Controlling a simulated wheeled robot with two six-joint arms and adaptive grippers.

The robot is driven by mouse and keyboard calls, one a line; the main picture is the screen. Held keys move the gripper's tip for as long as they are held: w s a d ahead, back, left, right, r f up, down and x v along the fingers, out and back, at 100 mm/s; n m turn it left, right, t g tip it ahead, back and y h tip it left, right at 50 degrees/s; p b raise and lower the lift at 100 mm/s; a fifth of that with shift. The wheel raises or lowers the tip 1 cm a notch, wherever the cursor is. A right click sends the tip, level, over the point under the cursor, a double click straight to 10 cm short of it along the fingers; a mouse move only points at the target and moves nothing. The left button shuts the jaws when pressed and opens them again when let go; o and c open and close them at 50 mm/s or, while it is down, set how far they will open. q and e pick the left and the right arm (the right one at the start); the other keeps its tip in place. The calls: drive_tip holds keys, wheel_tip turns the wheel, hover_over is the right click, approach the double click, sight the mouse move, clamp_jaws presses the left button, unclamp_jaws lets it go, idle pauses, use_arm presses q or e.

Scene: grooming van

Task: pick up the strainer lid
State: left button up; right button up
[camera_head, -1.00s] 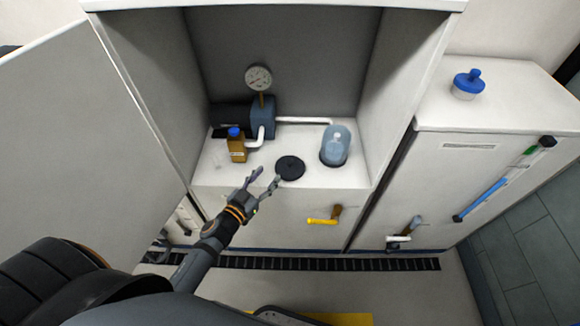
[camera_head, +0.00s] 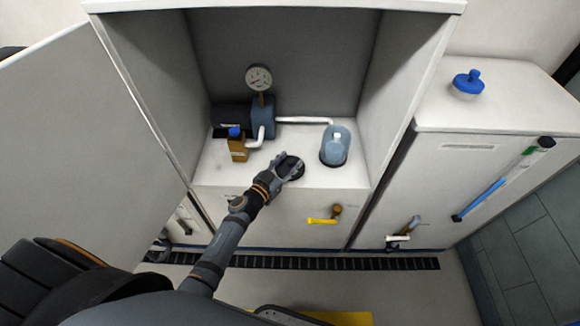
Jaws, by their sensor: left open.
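The strainer lid appears to be the round black disc (camera_head: 296,174) lying flat on the white shelf inside the open cabinet. My left gripper (camera_head: 287,167) is open and right at the disc, its fingers over and beside it and hiding part of it. I cannot tell whether the fingers touch the disc. My right gripper is not in view.
A clear bluish container (camera_head: 334,150) stands right of the disc. A brown bottle with a blue cap (camera_head: 237,148) stands to the left. Behind are a pump (camera_head: 262,118), a gauge (camera_head: 258,78) and a white pipe (camera_head: 300,120). A yellow-handled valve (camera_head: 322,220) sticks out below.

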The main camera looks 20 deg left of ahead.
use_arm(q)
drive_tip(key=shift+w+d, duration=0.15)
drive_tip(key=shift+w, duration=0.35)
drive_tip(key=shift+s, duration=0.1)
drive_tip(key=shift+c, duration=0.6)
clamp_jaws()
